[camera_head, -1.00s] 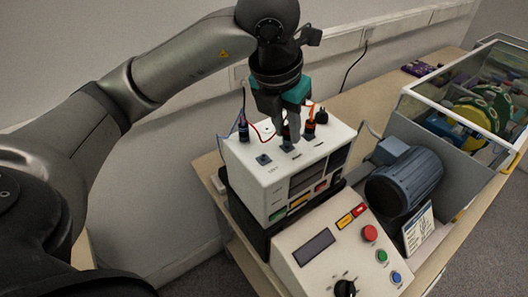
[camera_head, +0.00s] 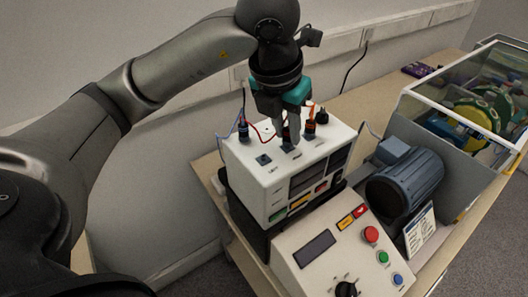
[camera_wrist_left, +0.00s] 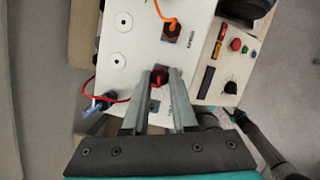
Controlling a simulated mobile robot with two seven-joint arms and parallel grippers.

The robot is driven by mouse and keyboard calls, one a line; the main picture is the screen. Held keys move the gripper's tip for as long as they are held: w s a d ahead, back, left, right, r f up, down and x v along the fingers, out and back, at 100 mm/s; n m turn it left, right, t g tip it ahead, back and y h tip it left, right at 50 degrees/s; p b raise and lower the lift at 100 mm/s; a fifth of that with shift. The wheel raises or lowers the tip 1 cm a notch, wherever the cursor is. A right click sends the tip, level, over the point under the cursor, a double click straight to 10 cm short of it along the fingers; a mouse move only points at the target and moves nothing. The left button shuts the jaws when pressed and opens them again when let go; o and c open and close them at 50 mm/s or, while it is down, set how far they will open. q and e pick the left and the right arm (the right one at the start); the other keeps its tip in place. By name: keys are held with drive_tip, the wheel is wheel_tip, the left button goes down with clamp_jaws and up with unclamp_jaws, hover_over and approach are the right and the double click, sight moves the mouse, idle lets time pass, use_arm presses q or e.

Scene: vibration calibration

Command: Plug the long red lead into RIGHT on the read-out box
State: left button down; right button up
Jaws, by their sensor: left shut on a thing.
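The white read-out box (camera_head: 270,180) stands on the bench with several sockets on its top. My left gripper (camera_head: 287,142) points down over the middle of that top, with its fingers close together. In the left wrist view, the red plug (camera_wrist_left: 159,78) of the red lead (camera_wrist_left: 90,90) sits between the fingertips, over the middle dark socket. I cannot tell whether it is fully seated. An orange lead's plug (camera_head: 309,130) stands in the socket to the right. A bare socket (camera_head: 264,160) lies to the left. The socket labels are too small to read. My right gripper is not in view.
A dark plug with a blue lead (camera_head: 243,131) stands at the box's back left. A control box (camera_head: 310,250) with coloured buttons is in front. A blue-grey motor (camera_head: 405,185) and a clear-sided guard (camera_head: 470,85) stand to the right. The wall is close behind.

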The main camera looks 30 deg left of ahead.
use_arm(q)
drive_tip(key=shift+f+b, duration=0.45)
drive_tip(key=shift+b, duration=0.25)
idle(1.5)
drive_tip(key=shift+a+m+h+b, duration=0.1)
drive_tip(key=shift+m+h+b, duration=0.3)
drive_tip(key=shift+m+b, duration=0.7)
drive_tip(key=shift+m, duration=0.8)
drive_tip(key=shift+m, duration=0.3)
drive_tip(key=shift+m+h, duration=0.3)
drive_tip(key=shift+m, duration=0.2)
drive_tip(key=shift+w+a+m+g+h+b, duration=0.1)
drive_tip(key=shift+m+g+h+b, duration=0.35)
drive_tip(key=shift+m, duration=0.95)
drive_tip(key=shift+m, duration=0.5)
drive_tip(key=m+g, duration=0.1)
drive_tip(key=m, duration=0.2)
drive_tip(key=shift+w+a+h, duration=0.1)
drive_tip(key=shift+h, duration=0.15)
